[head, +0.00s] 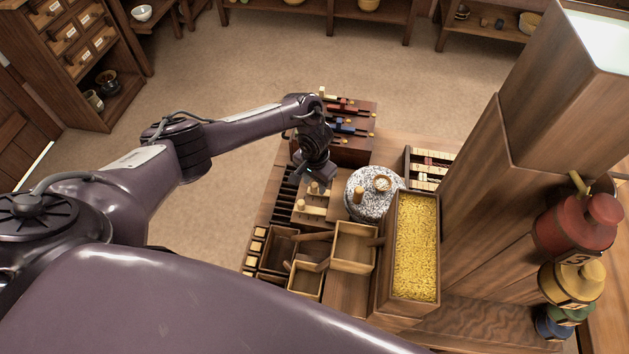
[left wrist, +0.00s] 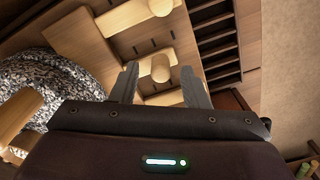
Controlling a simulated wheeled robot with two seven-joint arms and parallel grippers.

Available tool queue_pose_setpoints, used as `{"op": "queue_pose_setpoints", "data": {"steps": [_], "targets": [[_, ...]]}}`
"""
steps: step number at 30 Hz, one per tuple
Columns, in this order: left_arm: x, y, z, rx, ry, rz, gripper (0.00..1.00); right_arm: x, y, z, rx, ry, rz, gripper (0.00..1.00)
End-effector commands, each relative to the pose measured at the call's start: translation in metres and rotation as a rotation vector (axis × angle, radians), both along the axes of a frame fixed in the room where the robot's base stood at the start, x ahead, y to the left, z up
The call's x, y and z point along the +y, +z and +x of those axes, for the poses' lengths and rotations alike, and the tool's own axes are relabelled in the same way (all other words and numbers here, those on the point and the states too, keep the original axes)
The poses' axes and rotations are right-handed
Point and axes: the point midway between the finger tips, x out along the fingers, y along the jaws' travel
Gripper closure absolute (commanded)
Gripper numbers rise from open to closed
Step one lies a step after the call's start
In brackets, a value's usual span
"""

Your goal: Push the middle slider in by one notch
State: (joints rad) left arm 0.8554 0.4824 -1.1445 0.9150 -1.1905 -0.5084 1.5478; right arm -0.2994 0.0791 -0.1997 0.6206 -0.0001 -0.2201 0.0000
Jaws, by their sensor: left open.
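The slider board shows in the head view below my left gripper (head: 316,180), with pale wooden sliders that carry round knobs. The near slider's knob (head: 300,202) and the middle slider's knob (head: 314,187) show there; the far slider is hidden by my gripper. In the left wrist view the near slider (left wrist: 130,16) is at the top, the middle slider's knob (left wrist: 160,68) is just beyond my open left fingers (left wrist: 160,88), and another pale slider (left wrist: 165,98) shows partly between them. The fingers hold nothing; contact with the knob cannot be told. My right gripper is out of view.
A speckled quern stone (head: 372,193) with a wooden handle stands right of the sliders. A bin of yellow grain (head: 417,245), an open wooden box (head: 354,247) and a dark slotted rack (head: 283,195) surround them. A box with coloured levers (head: 349,128) lies beyond.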

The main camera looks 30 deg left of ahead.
Motion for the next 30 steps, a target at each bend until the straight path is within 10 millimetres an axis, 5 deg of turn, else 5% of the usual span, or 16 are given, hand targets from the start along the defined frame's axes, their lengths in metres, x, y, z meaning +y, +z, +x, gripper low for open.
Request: {"op": "queue_pose_setpoints", "data": {"steps": [15,30], "targets": [[-0.001,0.072,0.001,-0.003,-0.001,0.000,0.59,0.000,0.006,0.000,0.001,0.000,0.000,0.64],[0.000,0.076,0.001,-0.001,0.000,0.001,0.59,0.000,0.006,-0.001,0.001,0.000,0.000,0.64]]}}
